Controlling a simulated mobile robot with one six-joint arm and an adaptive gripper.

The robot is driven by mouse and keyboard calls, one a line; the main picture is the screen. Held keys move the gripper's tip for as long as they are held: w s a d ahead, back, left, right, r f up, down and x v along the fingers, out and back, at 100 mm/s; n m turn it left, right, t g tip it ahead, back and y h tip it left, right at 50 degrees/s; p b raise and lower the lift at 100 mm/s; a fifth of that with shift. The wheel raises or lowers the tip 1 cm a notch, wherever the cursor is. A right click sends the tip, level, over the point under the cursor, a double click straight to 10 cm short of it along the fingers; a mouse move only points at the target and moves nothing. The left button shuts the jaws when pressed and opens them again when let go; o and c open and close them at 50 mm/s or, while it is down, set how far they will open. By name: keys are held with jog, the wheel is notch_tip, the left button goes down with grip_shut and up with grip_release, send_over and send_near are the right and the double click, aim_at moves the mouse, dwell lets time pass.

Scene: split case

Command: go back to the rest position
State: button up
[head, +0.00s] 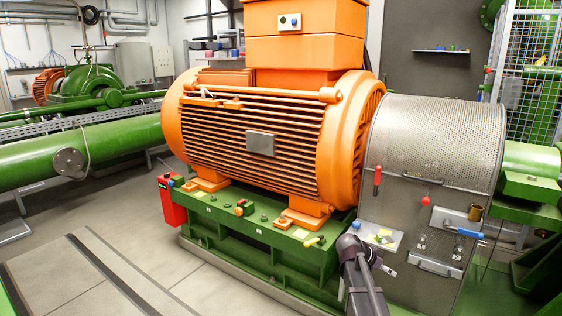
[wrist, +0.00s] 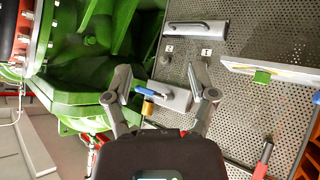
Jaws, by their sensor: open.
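My gripper (wrist: 164,92) is open in the wrist view, its two grey fingers spread wide with nothing held between them. Past the fingertips is a small grey ledge (wrist: 180,100) on the perforated guard (wrist: 232,120). A blue-handled tool (wrist: 150,90) and a brass-coloured piece (wrist: 148,108) are at this ledge, seen between the fingers and apparently beyond them. In the head view my dark arm rises at the bottom, in front of the guard (head: 435,140); the fingers cannot be made out clearly there. The blue-handled tool (head: 463,231) also shows there, right of my arm.
The orange motor (head: 262,144) stands on a green base (head: 235,240) left of the guard. A pale ledge (head: 372,233) with small items lies close to my arm. A red-handled tool (head: 377,180) and a bar handle (head: 435,266) are on the guard. Floor (head: 140,265) is open at left.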

jog(key=s+a+f+n+g+y+b, duration=0.1)
jog(key=s+a+f+n+y+b, duration=0.2)
jog(key=s+a+f+n+y, duration=0.5)
jog(key=s+a+f+n+g+y+b, duration=0.15)
jog(key=s+a+f+n+b, duration=0.35)
jog(key=s+a, duration=0.6)
notch_tip(320, 180, up, 35)
jog(key=s+d+p, duration=0.1)
jog(key=p, duration=3.6)
jog(key=shift+s+d+m+t, duration=0.15)
jog(key=shift+d+m+t, duration=0.2)
jog(key=shift+d+m, duration=0.05)
